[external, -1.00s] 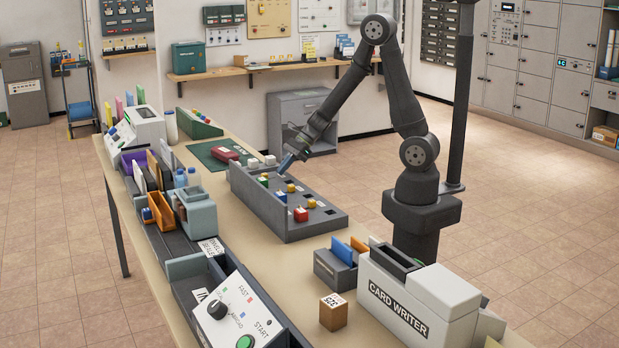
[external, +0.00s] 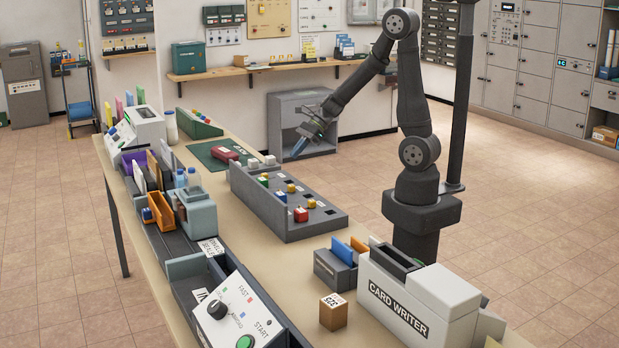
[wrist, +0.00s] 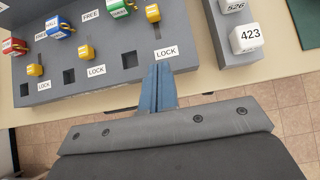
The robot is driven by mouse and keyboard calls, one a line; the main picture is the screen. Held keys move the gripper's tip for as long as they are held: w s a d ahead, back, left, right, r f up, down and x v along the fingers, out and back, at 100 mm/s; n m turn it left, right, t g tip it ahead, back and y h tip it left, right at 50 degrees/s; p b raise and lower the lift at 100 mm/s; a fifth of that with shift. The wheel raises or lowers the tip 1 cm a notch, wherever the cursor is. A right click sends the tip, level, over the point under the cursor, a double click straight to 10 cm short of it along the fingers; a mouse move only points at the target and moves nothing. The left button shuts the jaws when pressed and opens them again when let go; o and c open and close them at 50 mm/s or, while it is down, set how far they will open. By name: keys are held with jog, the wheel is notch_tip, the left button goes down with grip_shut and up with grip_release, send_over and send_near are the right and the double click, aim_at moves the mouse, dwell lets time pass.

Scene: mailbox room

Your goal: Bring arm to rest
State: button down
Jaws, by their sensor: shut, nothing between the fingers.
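My gripper (external: 298,148) is up in the air past the far right edge of the bench, its blue fingers pointing down. In the wrist view its fingers (wrist: 160,86) are pressed together with nothing between them. The grey panel with coloured knobs (external: 278,222) stands on the bench, nearer the camera than my gripper. In the wrist view this panel (wrist: 130,62) shows its LOCK and FREE labels, with several yellow, red, blue and green knobs. My gripper appears apart from the panel.
White numbered blocks (wrist: 248,38) sit beside the panel. A grey cabinet (external: 303,108) with an open front stands behind my gripper. The card writer (external: 415,305), a small card holder (external: 335,271) and a brown cube (external: 333,312) are on the near bench.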

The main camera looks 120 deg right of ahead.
jog(key=x, duration=0.7)
jog(key=shift+w, duration=0.1)
jog(key=shift+f, duration=0.25)
jog(key=s, duration=0.2)
jog(key=s+r, duration=0.1)
jog(key=s, duration=0.1)
jog(key=shift+s+d, duration=0.1)
jog(key=shift+s, duration=0.1)
jog(key=v, duration=0.9)
notch_tip(320, 180, up, 11)
jog(key=w+a, duration=0.1)
jog(key=w, duration=0.6)
jog(key=shift+w+f+n, duration=0.2)
jog(key=shift+w+n, duration=0.05)
jog(key=shift+n, duration=0.15)
